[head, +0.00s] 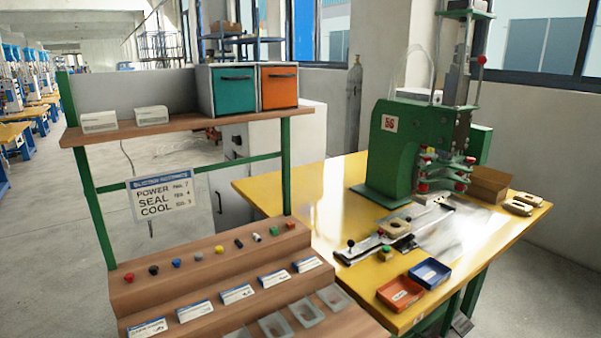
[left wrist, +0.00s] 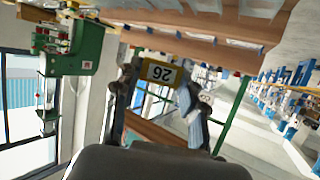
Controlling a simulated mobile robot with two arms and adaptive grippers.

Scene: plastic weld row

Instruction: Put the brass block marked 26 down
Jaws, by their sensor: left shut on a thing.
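The brass block marked 26 (left wrist: 162,73) shows in the left wrist view, its yellow face carrying the number upside down. My left gripper (left wrist: 159,84) is shut on it, with one dark finger on each side. The block is held up in the air, and its far side is hidden. Neither gripper appears in the head view, and my right gripper is in no view.
A yellow table (head: 300,190) carries a green press (head: 392,150), a red tray (head: 400,292), a blue tray (head: 430,272) and several tan pieces with openings (head: 517,207). A stepped wooden rack (head: 150,290) with small coloured parts and labels stands at left front.

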